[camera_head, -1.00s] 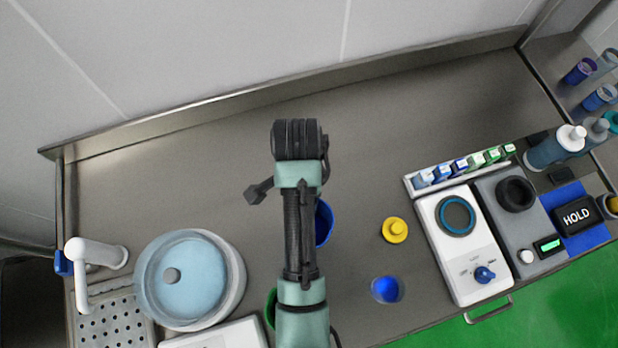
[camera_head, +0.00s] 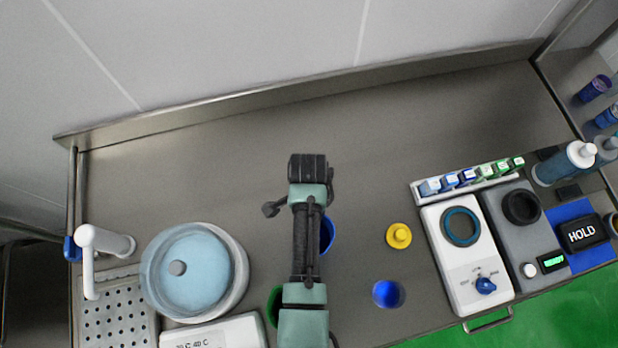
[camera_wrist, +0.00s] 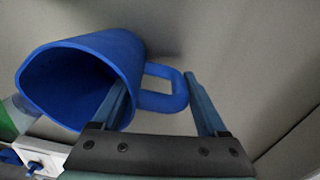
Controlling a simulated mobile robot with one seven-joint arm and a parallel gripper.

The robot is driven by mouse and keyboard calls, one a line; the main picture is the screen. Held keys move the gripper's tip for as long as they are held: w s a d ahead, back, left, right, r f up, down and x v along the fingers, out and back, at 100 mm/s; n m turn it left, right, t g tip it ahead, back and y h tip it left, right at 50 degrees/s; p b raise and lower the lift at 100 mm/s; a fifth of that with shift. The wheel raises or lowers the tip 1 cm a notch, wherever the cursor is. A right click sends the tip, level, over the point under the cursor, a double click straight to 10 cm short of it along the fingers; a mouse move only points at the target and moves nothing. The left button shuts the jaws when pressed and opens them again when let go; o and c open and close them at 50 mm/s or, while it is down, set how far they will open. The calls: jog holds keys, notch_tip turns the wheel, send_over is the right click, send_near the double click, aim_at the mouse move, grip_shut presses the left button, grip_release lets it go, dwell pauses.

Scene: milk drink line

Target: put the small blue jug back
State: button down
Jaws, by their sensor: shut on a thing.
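The small blue jug (camera_wrist: 120,60) lies tilted in the wrist view, its open mouth facing lower left and its handle to the right. My gripper (camera_wrist: 160,95) is shut on the jug's handle, one finger at the mouth side and the other at the handle's outer side. In the head view only a strip of the blue jug (camera_head: 327,235) shows to the right of my arm. My gripper is hidden under my arm there. Whether the jug touches the counter cannot be told.
A blue cup (camera_head: 388,294) and a yellow object (camera_head: 398,236) stand right of my arm. A green vessel (camera_head: 273,305) is partly hidden at its left. A lidded pot (camera_head: 240,260) is further left; a white dial device (camera_head: 465,255) is right. The back counter is clear.

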jog(key=shift+f, duration=0.15)
grip_release()
